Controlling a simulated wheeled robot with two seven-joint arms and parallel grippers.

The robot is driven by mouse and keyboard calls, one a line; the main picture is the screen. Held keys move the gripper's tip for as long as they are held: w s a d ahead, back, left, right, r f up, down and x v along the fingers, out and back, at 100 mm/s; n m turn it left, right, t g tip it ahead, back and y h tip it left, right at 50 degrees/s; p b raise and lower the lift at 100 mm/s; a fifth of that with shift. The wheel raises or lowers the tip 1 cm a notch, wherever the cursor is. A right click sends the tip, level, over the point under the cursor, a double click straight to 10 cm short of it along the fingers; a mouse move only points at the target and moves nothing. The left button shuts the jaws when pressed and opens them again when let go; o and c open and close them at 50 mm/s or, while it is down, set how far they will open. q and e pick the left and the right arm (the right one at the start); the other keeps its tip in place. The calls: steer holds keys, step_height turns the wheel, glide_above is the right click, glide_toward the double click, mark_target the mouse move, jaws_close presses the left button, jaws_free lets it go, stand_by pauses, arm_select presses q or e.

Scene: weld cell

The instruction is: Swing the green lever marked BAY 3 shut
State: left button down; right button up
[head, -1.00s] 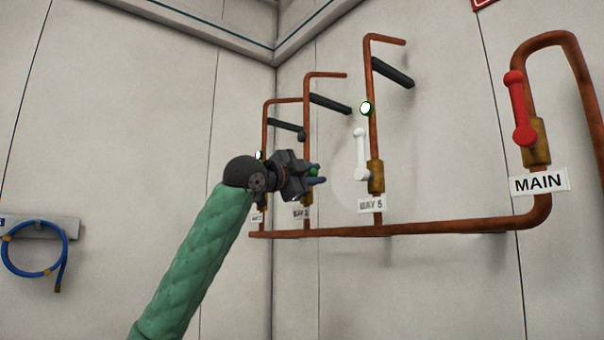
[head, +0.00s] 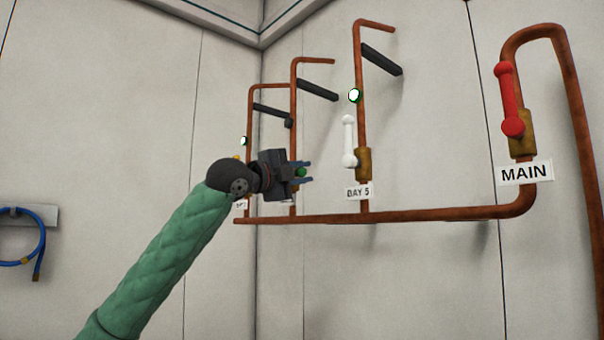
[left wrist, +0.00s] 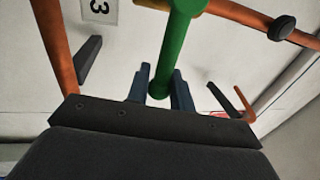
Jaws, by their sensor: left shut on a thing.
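The green lever (left wrist: 178,45) shows in the left wrist view, running from its pivot at the top edge down between my fingers. A label reading 3 (left wrist: 99,11) is on the wall beside it. My left gripper (left wrist: 161,88) is shut on the lever near its free end. In the head view my left gripper (head: 304,172) is in front of the middle branch pipe, with a bit of the green lever (head: 300,172) showing at the fingers. The gripper hides the valve and most of its label there. My right gripper is not in view.
To the right stand the BAY 5 pipe with an upright white lever (head: 348,142) and the MAIN pipe with a red lever (head: 509,98). A copper manifold (head: 420,216) runs below. Dark bars (head: 381,59) jut out above. A blue hose (head: 22,240) hangs left.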

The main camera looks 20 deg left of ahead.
arm_select(q)
steer(key=shift+d+f, duration=0.15)
steer(key=shift+f, duration=0.05)
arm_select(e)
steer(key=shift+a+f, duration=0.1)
arm_select(q)
steer(key=c, duration=1.5)
jaws_free()
steer(key=shift+o, duration=0.2)
steer(key=shift+s+r, duration=0.15)
steer(key=shift+s, duration=0.1)
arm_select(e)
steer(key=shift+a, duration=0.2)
arm_select(q)
steer(key=shift+a, duration=0.2)
